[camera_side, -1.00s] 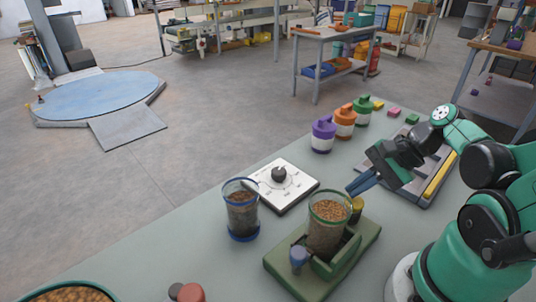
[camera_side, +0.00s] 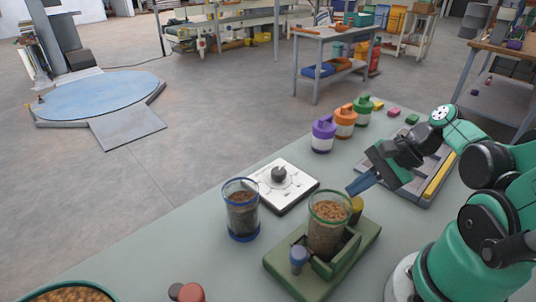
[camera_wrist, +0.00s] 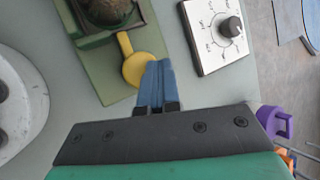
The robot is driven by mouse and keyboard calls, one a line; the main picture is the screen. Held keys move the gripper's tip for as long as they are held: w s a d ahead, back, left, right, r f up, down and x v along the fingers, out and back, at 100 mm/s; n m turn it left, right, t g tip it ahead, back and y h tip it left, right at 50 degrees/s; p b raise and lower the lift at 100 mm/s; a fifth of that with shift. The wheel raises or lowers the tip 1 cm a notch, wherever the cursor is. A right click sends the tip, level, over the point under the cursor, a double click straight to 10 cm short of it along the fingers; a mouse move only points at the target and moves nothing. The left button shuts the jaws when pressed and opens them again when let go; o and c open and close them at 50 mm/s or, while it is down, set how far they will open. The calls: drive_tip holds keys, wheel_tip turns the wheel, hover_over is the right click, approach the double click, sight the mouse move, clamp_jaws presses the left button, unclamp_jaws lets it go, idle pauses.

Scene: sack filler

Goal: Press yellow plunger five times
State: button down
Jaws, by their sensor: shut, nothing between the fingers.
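The yellow plunger (camera_side: 356,208) has a round cap and stands at the back corner of a green base (camera_side: 366,247). In the wrist view the yellow plunger (camera_wrist: 136,71) has a round pad and a short arm reaching toward the cup. My gripper (camera_side: 351,190) has blue fingers that are shut and empty. In the side view the fingertips are just above the yellow cap. In the wrist view my gripper (camera_wrist: 158,66) overlaps the pad's right edge. I cannot tell whether it touches.
Purple (camera_side: 323,135), orange and green containers line the back edge.

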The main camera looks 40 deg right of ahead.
drive_tip(key=shift+s+a+r, duration=0.6)
drive_tip(key=shift+s+a, duration=0.1)
drive_tip(key=shift+a, duration=0.05)
drive_tip(key=shift+r, duration=0.1)
idle(2.1)
drive_tip(key=shift+w+d+r, duration=0.1)
drive_tip(key=shift+d+r, duration=0.05)
drive_tip(key=shift+r, duration=0.15)
wheel_tip(320, 180, up, 9)
drive_tip(key=shift+w+d, duration=0.25)
drive_tip(key=shift+f, duration=0.25)
hover_over(357, 200)
wheel_tip(357, 200, down, 7)
drive_tip(key=shift+r, duration=0.1)
drive_tip(key=shift+f, duration=0.9)
